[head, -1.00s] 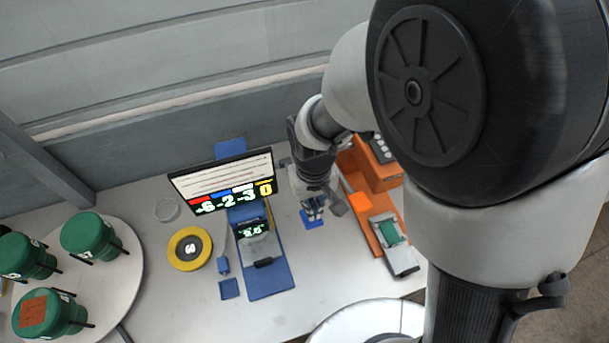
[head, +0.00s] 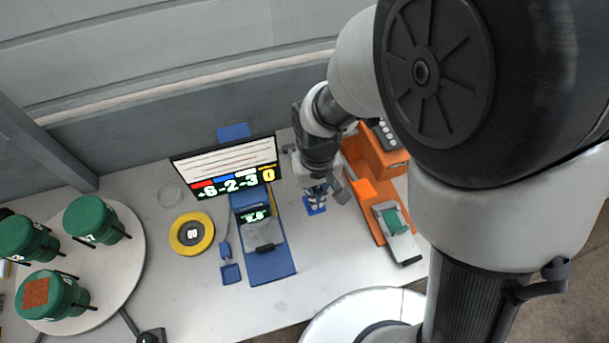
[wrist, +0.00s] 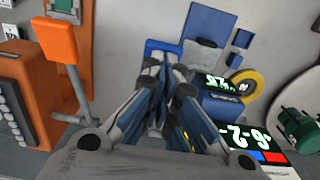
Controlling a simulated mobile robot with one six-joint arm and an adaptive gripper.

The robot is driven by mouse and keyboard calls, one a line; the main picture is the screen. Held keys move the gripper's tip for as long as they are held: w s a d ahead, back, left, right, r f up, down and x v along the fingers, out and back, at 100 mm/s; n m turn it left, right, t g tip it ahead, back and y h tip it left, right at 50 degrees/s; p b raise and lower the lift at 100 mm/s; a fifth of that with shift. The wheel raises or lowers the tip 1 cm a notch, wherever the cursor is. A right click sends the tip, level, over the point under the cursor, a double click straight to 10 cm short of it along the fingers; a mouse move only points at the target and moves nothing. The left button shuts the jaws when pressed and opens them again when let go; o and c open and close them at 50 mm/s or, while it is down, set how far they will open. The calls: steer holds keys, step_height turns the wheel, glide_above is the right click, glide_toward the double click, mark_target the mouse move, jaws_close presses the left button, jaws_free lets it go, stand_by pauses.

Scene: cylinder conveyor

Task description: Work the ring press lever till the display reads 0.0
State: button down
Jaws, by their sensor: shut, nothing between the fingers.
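The blue ring press (head: 268,268) stands mid-table, with a small display (head: 254,215) in green digits too small to read surely. My gripper (head: 317,200) is shut and empty, pointing down just right of the press. Below its fingertips is a blue piece (head: 315,210), perhaps the lever's end; I cannot tell whether they touch. In the wrist view, my gripper's fingers (wrist: 170,72) hide part of the press and the blue piece (wrist: 160,46) shows beyond them.
A yellow ring (head: 178,236) lies left of the press. Green cylinders (head: 93,218) stand on a round white table (head: 128,275) at left. An orange machine (head: 375,160) stands close right of my gripper.

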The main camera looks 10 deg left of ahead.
steer(key=shift+f, duration=0.1)
stand_by(0.4)
steer(key=shift+f+b, duration=5.2)
steer(key=shift+f, duration=1)
step_height(320, 180, up, 16)
steer(key=p, duration=1.2)
steer(key=shift+f, duration=0.15)
